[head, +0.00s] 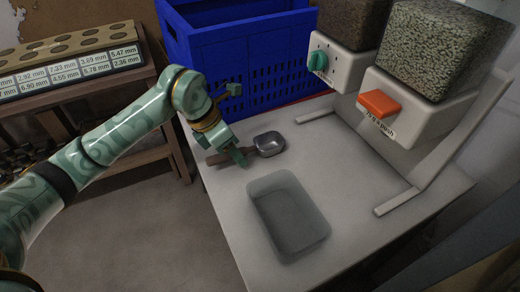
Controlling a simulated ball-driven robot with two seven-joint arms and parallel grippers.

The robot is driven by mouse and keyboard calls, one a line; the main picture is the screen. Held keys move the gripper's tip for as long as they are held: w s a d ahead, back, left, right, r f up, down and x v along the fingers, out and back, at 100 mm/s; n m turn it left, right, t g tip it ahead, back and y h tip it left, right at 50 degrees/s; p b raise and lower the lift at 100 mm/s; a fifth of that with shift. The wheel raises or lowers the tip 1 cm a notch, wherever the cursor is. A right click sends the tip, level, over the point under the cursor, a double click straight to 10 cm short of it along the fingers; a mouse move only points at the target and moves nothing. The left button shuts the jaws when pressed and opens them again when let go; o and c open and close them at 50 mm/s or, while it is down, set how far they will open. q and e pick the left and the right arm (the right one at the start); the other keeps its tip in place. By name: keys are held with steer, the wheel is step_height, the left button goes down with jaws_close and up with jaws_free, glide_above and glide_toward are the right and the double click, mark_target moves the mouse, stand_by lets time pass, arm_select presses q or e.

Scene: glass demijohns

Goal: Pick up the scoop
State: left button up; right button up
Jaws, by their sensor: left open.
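The scoop (269,143) lies on the light table near its back left. It has a grey metal bowl at the right and a brown wooden handle (217,158) pointing left. My left gripper (239,124) reaches in from the left. It is open, with one finger low beside the handle near the bowl and the other raised behind it. Part of the handle is hidden by the lower finger, and I cannot tell whether they touch. My right gripper is not in view.
A translucent grey tub (262,185) stands on the table in front of the scoop. A blue crate (240,55) stands behind. Two dispensers with a green knob (317,61) and an orange lever (380,103) stand at right. A wooden rack (80,70) is at left.

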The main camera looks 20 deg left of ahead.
arm_select(q)
jaws_close()
steer(key=shift+r, duration=0.15)
